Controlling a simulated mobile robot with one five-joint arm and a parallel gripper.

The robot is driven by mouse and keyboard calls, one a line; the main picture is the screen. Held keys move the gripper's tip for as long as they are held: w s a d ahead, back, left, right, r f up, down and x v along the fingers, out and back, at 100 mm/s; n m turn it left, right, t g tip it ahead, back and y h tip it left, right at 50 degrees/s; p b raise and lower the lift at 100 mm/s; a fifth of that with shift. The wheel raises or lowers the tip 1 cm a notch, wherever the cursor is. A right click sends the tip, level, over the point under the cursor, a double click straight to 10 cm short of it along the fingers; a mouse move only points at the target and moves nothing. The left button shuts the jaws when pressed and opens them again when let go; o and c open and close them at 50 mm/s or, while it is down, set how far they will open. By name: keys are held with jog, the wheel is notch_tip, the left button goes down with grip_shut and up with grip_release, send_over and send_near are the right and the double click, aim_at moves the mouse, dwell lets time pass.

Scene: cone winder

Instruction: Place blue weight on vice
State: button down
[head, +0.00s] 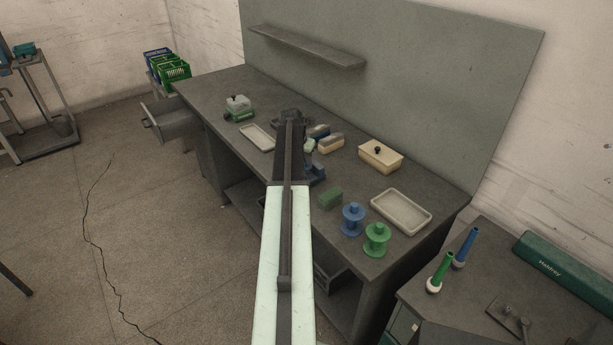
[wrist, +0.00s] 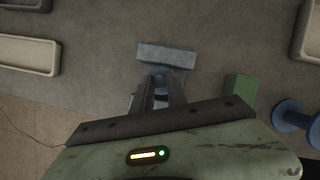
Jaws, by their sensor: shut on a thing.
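My gripper (wrist: 160,84) points down over the workbench, its fingers shut on a small blue rounded thing (wrist: 160,70), which I take as the blue weight. The fingers hide most of it. Just beyond it in the wrist view is a blue-grey bar (wrist: 167,54), seemingly part of the vice. I cannot tell whether the weight touches it. In the head view a dark blue piece (head: 317,172), probably the vice, shows right of my arm, which hides the rest of it and my fingertips.
A green block (head: 330,197) stands close right of the blue piece. Right of that are a blue spool (head: 353,217), a green spool (head: 376,240) and a tray (head: 401,211). A lidded box (head: 380,157) sits behind.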

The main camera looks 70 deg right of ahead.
notch_tip(320, 180, down, 4)
jog(key=b, duration=0.3)
jog(key=shift+b, duration=0.35)
jog(key=shift+r, duration=0.2)
jog(key=c, duration=1.8)
grip_release()
jog(key=shift+f, duration=0.2)
jog(key=shift+o, duration=1)
